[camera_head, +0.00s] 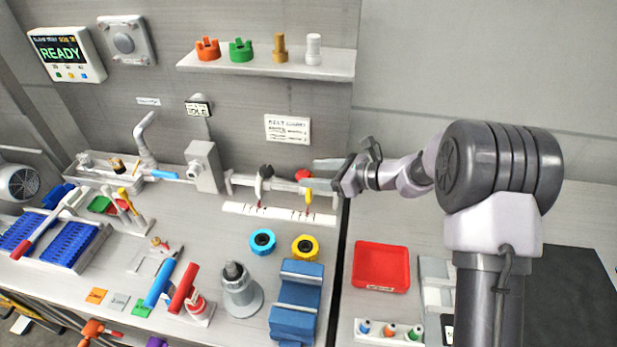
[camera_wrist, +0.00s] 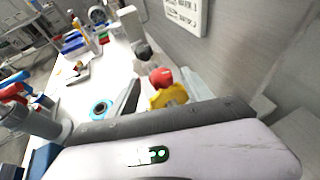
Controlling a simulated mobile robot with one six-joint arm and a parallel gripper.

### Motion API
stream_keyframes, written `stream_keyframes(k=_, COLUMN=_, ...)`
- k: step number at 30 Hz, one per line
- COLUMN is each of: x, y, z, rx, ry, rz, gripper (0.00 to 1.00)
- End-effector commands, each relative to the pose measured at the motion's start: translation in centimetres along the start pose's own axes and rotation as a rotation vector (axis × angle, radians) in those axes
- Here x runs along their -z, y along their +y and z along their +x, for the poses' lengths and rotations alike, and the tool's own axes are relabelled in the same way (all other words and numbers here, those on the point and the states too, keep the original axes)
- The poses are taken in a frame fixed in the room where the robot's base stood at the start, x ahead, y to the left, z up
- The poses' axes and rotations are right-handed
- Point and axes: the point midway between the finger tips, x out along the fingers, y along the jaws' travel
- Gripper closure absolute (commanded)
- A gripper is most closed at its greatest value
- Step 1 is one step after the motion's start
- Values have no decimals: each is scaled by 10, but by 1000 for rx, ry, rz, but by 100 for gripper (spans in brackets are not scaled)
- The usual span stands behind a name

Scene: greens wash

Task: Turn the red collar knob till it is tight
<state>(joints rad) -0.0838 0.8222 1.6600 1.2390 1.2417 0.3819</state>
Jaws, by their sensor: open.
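The red collar knob (camera_head: 303,174) sits on a horizontal pipe run along the back wall of the bench. In the wrist view the red knob (camera_wrist: 160,76) appears ahead, in the gap between my fingers. A yellow part (camera_head: 308,196) is just beside it, and it looks large and lobed in the wrist view (camera_wrist: 168,96). My gripper (camera_head: 325,177) is open, to the right of the red knob and close to it. No grip on the knob shows, and I cannot tell whether a finger touches it.
A black knob (camera_head: 266,171) stands left of the red one on the same pipe. A blue ring (camera_head: 262,241) and a yellow ring (camera_head: 305,247) lie in front. A shelf (camera_head: 265,65) with fittings hangs above. A red tray (camera_head: 381,267) lies at the right.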

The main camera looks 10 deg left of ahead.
Motion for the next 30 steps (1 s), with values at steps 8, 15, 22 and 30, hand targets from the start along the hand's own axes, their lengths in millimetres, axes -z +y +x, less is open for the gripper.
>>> stream_keyframes(k=8, x=0, y=0, z=26, rx=0, ry=-1, rz=1, gripper=42)
stream_keyframes(k=15, x=-1, y=0, z=26, rx=0, ry=0, rz=0, gripper=46)
stream_keyframes(k=22, x=0, y=0, z=26, rx=0, ry=0, rz=0, gripper=91)
stream_keyframes(k=30, x=-3, y=-3, z=26, rx=-103, ry=-2, rz=-46, gripper=100)
